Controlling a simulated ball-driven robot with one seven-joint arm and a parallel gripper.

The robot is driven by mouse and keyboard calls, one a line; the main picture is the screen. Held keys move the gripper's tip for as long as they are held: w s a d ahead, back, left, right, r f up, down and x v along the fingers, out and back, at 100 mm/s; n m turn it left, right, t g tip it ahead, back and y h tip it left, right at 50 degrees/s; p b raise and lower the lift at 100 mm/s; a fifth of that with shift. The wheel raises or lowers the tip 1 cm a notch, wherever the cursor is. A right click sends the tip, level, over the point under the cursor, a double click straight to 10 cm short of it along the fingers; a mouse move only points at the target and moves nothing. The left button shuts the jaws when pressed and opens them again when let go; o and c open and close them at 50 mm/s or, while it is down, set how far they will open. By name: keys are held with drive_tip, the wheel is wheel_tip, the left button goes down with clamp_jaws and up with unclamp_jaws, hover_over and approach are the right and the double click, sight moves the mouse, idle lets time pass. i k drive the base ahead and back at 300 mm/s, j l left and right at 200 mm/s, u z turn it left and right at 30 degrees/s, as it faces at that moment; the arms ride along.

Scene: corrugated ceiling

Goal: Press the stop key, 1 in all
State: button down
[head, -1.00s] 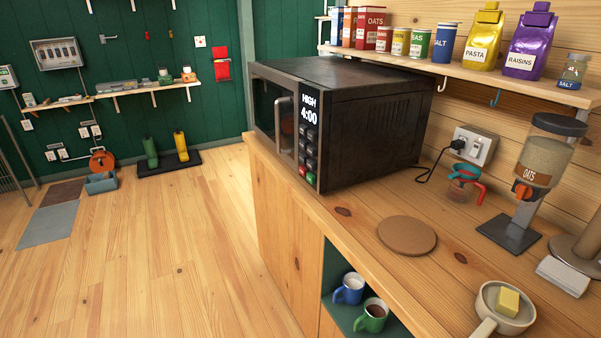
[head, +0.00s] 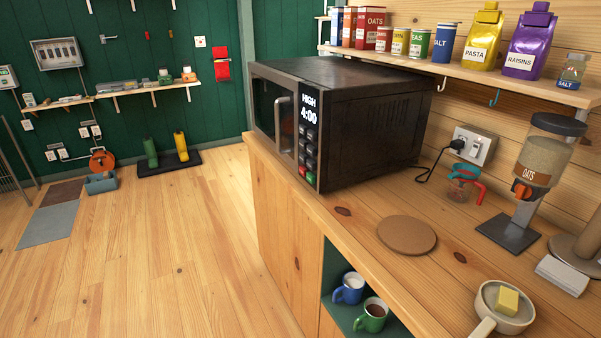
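A dark microwave (head: 365,120) stands on the wooden counter, its door side turned to the left. Its display (head: 309,108) reads HIGH 4:00. Below the display is a keypad (head: 307,145) with several dark keys. At the bottom of the panel are a red key (head: 303,171) and a green key (head: 310,178); any lettering on them is too small to read, so which one is the stop key cannot be read. The door looks closed, with a pale vertical handle (head: 282,125). My gripper is not in view.
A shelf (head: 470,70) with tins and bags hangs above. Mugs (head: 348,288) sit in a niche below.

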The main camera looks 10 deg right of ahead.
sight(303, 171)
drive_tip(key=i+j+u, duration=0.1)
drive_tip(key=i+j, duration=0.45)
drive_tip(key=i+j+u, duration=0.15)
drive_tip(key=i+j, duration=0.35)
drive_tip(key=i, duration=0.15)
drive_tip(key=i+j+u, duration=0.1)
drive_tip(key=i+j, duration=0.35)
drive_tip(key=i, duration=0.2)
